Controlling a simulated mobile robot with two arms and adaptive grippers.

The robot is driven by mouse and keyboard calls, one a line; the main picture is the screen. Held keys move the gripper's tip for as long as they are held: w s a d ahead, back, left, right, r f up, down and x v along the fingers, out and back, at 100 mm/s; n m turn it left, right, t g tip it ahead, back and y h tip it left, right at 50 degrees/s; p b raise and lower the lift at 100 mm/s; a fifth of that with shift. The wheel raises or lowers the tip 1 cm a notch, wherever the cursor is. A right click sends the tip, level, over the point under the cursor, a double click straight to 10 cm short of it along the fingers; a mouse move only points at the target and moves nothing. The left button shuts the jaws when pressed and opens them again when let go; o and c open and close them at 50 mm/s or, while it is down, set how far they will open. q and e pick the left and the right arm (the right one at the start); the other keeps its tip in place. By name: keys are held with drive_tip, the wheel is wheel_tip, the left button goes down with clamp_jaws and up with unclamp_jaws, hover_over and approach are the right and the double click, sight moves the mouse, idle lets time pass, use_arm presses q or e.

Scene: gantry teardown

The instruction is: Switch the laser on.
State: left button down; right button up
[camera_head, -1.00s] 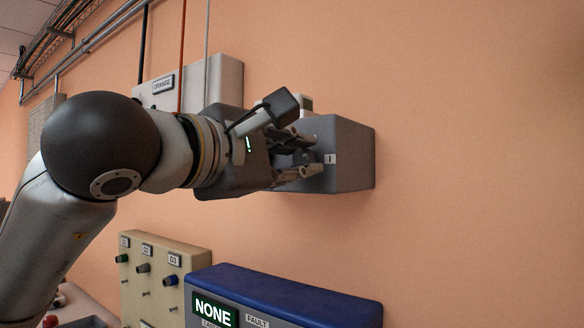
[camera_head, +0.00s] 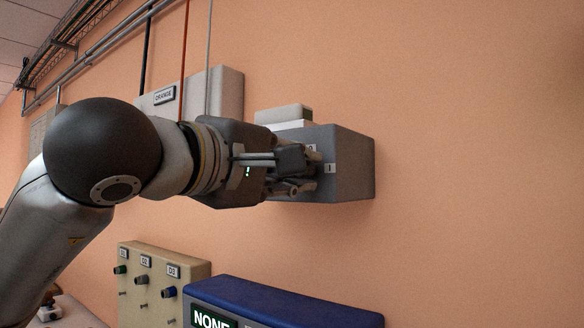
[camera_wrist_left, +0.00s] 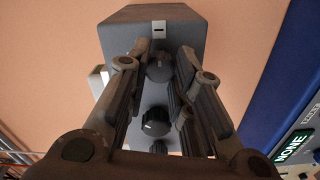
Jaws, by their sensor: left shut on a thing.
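A grey switch box (camera_head: 352,165) is fixed to the orange wall, with a small label marked "I" on its front. It also shows in the left wrist view (camera_wrist_left: 185,28). My left gripper (camera_head: 306,172) is at the front of the box, its fingers close against it. In the left wrist view the fingers (camera_wrist_left: 163,60) stand on both sides of a dark round knob (camera_wrist_left: 159,69), shut on it. Another dark knob (camera_wrist_left: 155,122) shows between the fingers, nearer the palm. The gripper hides much of the box front in the head view. My right gripper is not in view.
A grey box labelled ORANGE (camera_head: 225,92) and thin vertical pipes are on the wall behind my arm. Below are a beige panel (camera_head: 190,252) with several knobs and a blue-topped unit (camera_head: 290,298) reading NONE. The wall to the right is bare.

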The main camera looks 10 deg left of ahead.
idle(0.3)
use_arm(q)
drive_tip(key=c, duration=1.2)
unclamp_jaws()
drive_tip(key=shift+c, duration=0.2)
drive_tip(key=v, duration=1.2)
drive_tip(key=shift+d+f, duration=0.1)
drive_tip(key=shift+f, duration=0.05)
